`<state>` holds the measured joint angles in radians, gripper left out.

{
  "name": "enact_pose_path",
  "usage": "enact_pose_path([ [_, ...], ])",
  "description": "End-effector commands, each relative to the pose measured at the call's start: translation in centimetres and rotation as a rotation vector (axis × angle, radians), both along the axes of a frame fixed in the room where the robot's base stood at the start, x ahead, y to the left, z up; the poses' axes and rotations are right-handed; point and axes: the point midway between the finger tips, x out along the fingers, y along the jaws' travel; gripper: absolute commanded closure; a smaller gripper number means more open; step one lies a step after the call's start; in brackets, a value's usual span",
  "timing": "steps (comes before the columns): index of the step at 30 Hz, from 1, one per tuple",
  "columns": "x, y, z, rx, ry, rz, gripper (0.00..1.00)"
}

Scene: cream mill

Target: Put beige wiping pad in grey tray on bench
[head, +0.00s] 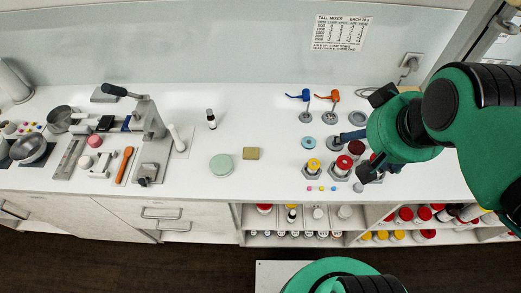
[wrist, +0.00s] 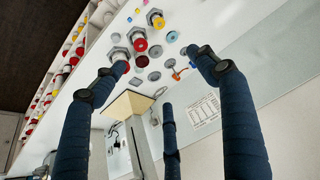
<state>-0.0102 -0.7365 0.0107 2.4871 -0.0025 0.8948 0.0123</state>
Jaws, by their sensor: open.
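My gripper (head: 358,152) is open, over the cups at the right side of the bench, well to the right of the pad. In the wrist view its dark blue fingers (wrist: 158,66) are spread with nothing between them. I cannot make out the pad or tray there.
Red and yellow-topped cups (head: 342,164) stand under my gripper. Blue and orange scoops (head: 305,96) are behind them. A beige piece (wrist: 128,104) shows near the left finger. A lever press (head: 150,120), an orange spatula (head: 123,164) and bowls (head: 30,149) fill the left.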

Motion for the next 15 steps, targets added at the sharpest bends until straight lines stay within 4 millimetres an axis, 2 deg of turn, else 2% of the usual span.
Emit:
enact_pose_path([
  [8, 4.4, 2.1, -1.1, 0.017, 0.056, 0.002, 0.27],
  [15, 10.1, 5.9, -3.7, 0.031, 0.123, 0.000, 0.27],
])
